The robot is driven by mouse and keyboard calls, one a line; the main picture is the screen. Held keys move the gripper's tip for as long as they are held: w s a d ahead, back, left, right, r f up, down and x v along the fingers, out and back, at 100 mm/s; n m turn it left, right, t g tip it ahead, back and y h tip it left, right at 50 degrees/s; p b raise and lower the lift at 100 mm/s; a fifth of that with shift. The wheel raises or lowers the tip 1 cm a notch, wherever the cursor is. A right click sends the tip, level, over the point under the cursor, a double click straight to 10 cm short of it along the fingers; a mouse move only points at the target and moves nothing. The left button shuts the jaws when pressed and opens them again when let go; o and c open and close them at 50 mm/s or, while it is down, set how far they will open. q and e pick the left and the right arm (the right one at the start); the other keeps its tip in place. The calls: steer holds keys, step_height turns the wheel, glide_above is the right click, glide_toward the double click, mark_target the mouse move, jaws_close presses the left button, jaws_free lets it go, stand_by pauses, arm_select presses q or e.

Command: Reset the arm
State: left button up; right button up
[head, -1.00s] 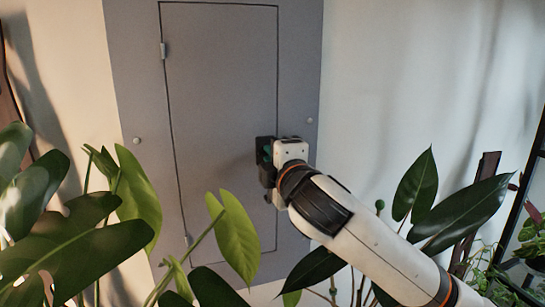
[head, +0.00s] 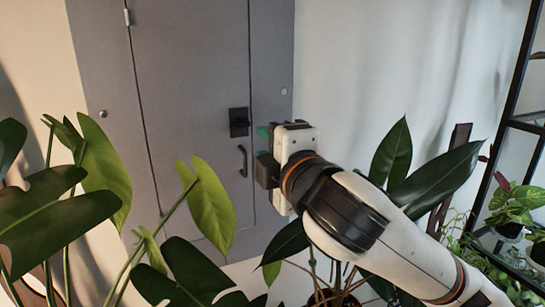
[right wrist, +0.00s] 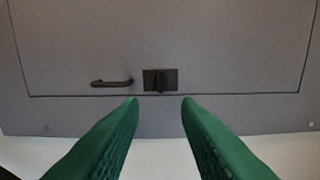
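My right gripper (head: 262,150) is in front of the right edge of a grey wall cabinet, just right of the cabinet's black latch (head: 239,122). In the right wrist view its two green fingers (right wrist: 160,104) are spread apart with nothing between them. The latch also shows in that view (right wrist: 160,80), beyond the fingertips and apart from them. A dark handle (head: 242,160) sits below the latch on the cabinet door (head: 195,80), which looks closed. My left gripper is not in view.
Large-leaved plants (head: 60,215) fill the lower left. Another dark-leaved plant (head: 435,170) stands behind my right arm. A black shelf rack (head: 520,110) with plants is at the far right. The white wall (head: 380,60) right of the cabinet is bare.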

steer(key=shift+v, duration=0.9)
